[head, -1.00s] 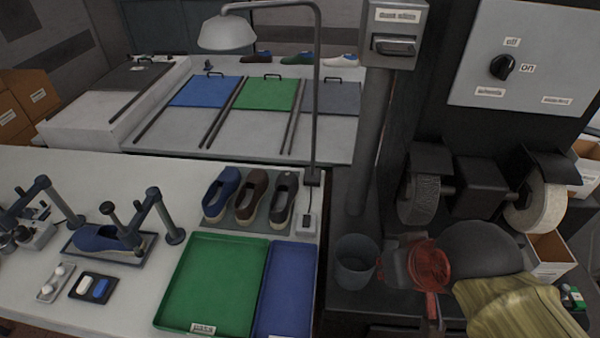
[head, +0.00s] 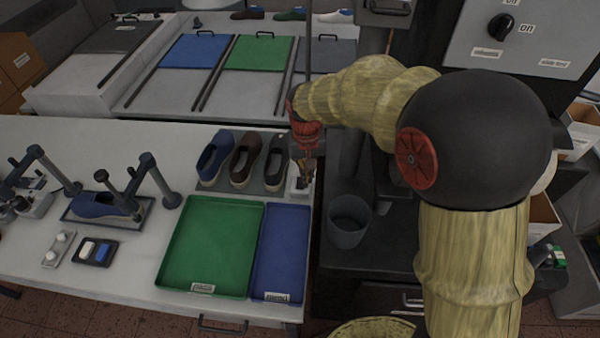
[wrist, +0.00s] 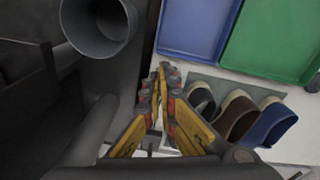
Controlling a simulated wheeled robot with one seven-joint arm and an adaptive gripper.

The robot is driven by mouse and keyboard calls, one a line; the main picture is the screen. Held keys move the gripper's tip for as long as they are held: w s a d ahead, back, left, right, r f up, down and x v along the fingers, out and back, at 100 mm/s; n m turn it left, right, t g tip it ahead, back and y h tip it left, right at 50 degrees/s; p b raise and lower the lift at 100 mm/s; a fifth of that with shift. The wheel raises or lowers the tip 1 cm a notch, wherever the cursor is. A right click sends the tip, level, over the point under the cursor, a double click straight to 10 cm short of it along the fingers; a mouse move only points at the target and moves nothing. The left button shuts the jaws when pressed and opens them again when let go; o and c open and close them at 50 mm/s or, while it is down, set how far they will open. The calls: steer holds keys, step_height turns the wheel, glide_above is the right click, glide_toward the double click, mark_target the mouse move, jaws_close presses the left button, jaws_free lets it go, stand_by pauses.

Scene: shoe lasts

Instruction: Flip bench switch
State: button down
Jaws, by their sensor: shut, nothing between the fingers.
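The small white switch box (head: 293,188) sits on the bench at the lamp pole's foot, at the bench's right edge, partly hidden by my gripper. Its rocker position cannot be made out. My gripper (head: 307,180) points down at this box, and its fingers are shut and empty. In the wrist view, the yellow and red fingers (wrist: 162,72) come together at the tips, with the bench edge behind them. Whether they touch the box cannot be told. A separate black rotary knob (head: 501,27) with off and on labels is on the grey wall panel (head: 550,45).
Three shoes (head: 243,162) on a mat stand just left of my gripper. A green tray (head: 212,245) and a blue tray (head: 280,250) lie in front. A grey bin (head: 348,220) stands to the right. The lamp pole (head: 308,70) rises close to my gripper.

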mark_target(299, 178)
steer(key=w+a+m+t, duration=0.1)
steer(key=w+a+m, duration=0.15)
steer(key=w, duration=0.65)
steer(key=f+b, duration=0.1)
steer(key=f, duration=0.3)
steer(key=w+f, duration=0.1)
steer(key=f, duration=0.3)
steer(key=w+d+f+b, duration=0.1)
steer(key=f, duration=0.4)
steer(key=shift+b, duration=0.3)
steer(key=shift+d+p, duration=0.1)
steer(key=shift+p, duration=0.25)
